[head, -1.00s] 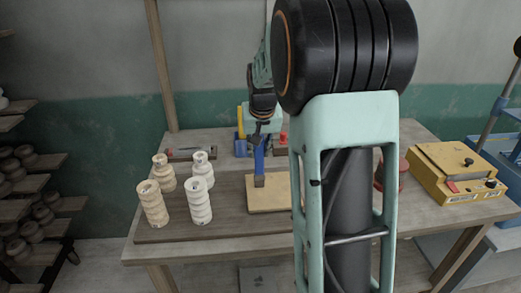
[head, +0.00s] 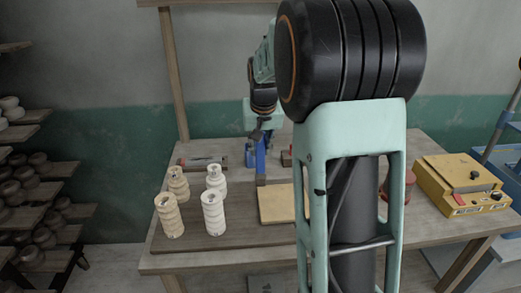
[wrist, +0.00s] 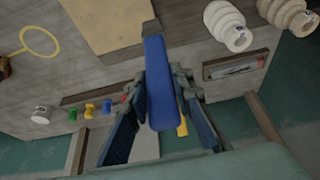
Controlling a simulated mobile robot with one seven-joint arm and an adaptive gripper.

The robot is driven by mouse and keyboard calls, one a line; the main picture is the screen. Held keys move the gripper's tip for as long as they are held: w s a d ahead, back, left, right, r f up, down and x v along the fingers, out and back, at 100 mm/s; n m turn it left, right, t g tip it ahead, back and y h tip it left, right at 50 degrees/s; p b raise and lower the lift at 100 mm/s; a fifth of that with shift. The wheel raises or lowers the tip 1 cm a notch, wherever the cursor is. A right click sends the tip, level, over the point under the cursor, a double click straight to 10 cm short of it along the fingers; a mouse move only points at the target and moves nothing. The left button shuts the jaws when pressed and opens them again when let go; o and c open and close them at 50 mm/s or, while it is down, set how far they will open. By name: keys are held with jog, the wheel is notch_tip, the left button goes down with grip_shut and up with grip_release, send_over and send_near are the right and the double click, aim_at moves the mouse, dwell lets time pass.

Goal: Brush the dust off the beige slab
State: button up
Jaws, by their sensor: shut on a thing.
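The beige slab (head: 275,206) lies flat on a dark board on the table, its right part hidden behind my arm. It also shows at the top of the wrist view (wrist: 100,22). My gripper (head: 261,142) is shut on a blue-handled brush (head: 260,160), held upright with its bristles down. In the wrist view, the brush (wrist: 160,85) points from between the fingers (wrist: 166,80) to the slab's edge. The brush tip is at the slab's far left corner; I cannot tell whether it touches. Dust on the slab is too fine to make out.
Several ribbed pale pieces (head: 213,212) stand left of the slab. A tray with a tool (head: 203,163) lies behind them. A yellow box (head: 462,184) is on the right and a red item (head: 396,187) is partly behind my arm. Shelves of pots (head: 35,190) stand left.

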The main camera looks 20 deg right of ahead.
notch_tip(320, 180, up, 2)
jog(key=shift+r+p, duration=0.1)
jog(key=shift+p, duration=0.35)
